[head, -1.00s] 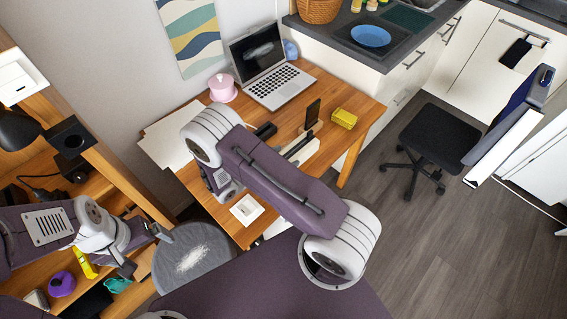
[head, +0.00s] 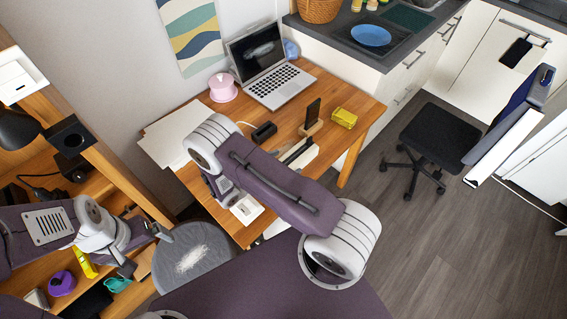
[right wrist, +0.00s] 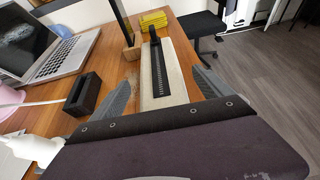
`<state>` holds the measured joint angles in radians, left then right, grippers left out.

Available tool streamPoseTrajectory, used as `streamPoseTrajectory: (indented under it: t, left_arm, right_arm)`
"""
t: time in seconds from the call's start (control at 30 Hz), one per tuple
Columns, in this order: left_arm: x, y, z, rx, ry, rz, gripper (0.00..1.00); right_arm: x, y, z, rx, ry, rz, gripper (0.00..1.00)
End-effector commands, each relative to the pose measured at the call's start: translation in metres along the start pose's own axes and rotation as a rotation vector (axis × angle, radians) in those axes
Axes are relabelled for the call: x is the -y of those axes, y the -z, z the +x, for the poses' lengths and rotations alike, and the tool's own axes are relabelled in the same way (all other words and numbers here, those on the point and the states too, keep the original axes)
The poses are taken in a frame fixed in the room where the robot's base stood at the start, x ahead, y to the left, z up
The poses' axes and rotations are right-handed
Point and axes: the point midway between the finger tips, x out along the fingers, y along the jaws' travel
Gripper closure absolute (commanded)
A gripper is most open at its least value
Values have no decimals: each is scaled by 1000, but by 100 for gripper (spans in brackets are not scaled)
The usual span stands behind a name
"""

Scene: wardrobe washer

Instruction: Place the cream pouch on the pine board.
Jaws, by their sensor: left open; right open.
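A long cream item with a black ribbed strip, apparently the cream pouch (right wrist: 150,62), lies on the wooden desk in the right wrist view. In the head view the pouch (head: 304,157) shows partly behind my right arm. My right gripper (right wrist: 160,92) is open, its fingers apart on either side of the pouch's near part; I cannot tell whether they touch it. In the head view that gripper is hidden by its own arm. My left gripper (head: 143,250) is open and empty by the left shelving. I cannot clearly pick out the pine board.
The desk (head: 344,90) carries a laptop (head: 272,78), pink pot (head: 222,88), black block (head: 264,132), phone on a wooden stand (head: 312,116), yellow item (head: 343,118) and pale sheets (head: 165,140). A round grey stool (head: 205,240) stands below; an office chair (head: 435,135) is right.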

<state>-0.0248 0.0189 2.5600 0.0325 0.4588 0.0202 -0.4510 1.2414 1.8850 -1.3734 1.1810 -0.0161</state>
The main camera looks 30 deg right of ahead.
Motion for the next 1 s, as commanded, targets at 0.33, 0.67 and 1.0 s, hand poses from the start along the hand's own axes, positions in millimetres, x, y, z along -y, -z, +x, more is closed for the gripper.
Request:
streamPoseTrajectory:
  t: [0.33, 0.67, 1.0]
  left_arm:
    - [0, -1, 12, 0, 0, 0, 5]
    - [0, -2, 14, 0, 0, 0, 5]
    - [0, -1, 13, 0, 0, 0, 5]
  right_arm:
    - [-7, 10, -64, -1, -6, 2, 11]
    - [-6, 9, -91, 0, 0, 0, 11]
    - [-11, -9, -80, -18, 43, 64, 11]
